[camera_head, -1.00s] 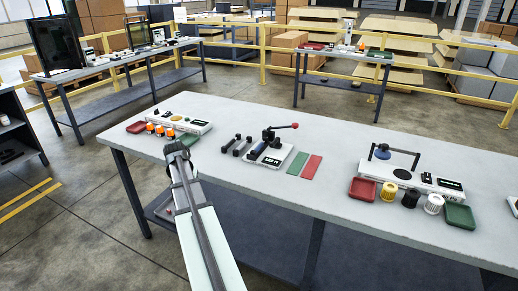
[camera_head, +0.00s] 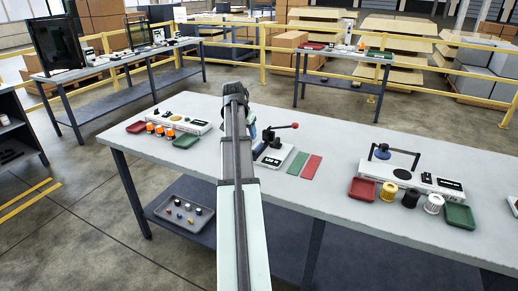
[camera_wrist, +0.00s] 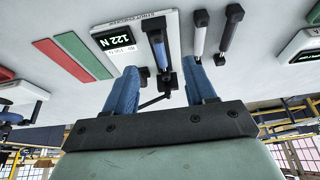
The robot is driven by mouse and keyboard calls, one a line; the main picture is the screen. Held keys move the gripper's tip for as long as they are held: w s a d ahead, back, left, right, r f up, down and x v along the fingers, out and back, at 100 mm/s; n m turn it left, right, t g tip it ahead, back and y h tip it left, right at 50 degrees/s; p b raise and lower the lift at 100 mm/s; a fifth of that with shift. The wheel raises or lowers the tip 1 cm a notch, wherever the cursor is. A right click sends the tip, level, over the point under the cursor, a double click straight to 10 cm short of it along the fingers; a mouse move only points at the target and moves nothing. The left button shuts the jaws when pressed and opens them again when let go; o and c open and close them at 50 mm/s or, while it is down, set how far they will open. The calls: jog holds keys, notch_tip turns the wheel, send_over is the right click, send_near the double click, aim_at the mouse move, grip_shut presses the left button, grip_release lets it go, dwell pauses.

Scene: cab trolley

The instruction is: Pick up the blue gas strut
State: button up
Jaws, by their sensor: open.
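The blue gas strut (camera_wrist: 160,54) appears to be the dark strut with a blue section lying on the white strut tester (camera_wrist: 125,37), whose display reads 122 N. In the wrist view my gripper (camera_wrist: 161,67) is open, its blue fingers on either side of the strut's near end; contact cannot be told. Two other struts, one with a pale rod (camera_wrist: 200,34) and a dark one (camera_wrist: 231,27), lie on the table beside the tester. In the head view the tester (camera_head: 274,158) is partly visible, while my arm hides the loose struts and most of the gripper.
The tester's red-knobbed lever (camera_head: 292,126) stands close to my arm. Green and red mats (camera_head: 311,166) lie right of the tester. Orange-topped items, a green tray (camera_head: 186,141) and another device (camera_head: 185,116) are at the left. A filter station (camera_head: 410,178) stands at the right.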

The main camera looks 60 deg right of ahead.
send_over(254, 151)
jog(key=a, duration=0.3)
jog(key=f, duration=0.6)
jog(key=shift+w+d+f, duration=0.15)
jog(key=shift+w+d, duration=0.1)
jog(key=shift+w, duration=0.15)
jog(key=shift+s+x, duration=0.15)
jog(key=shift+x, duration=1.15)
jog(key=shift+s+x, duration=0.15)
jog(key=shift+x, duration=1.2)
jog(key=shift+d, duration=0.15)
jog(key=shift+c, duration=0.2)
grip_shut()
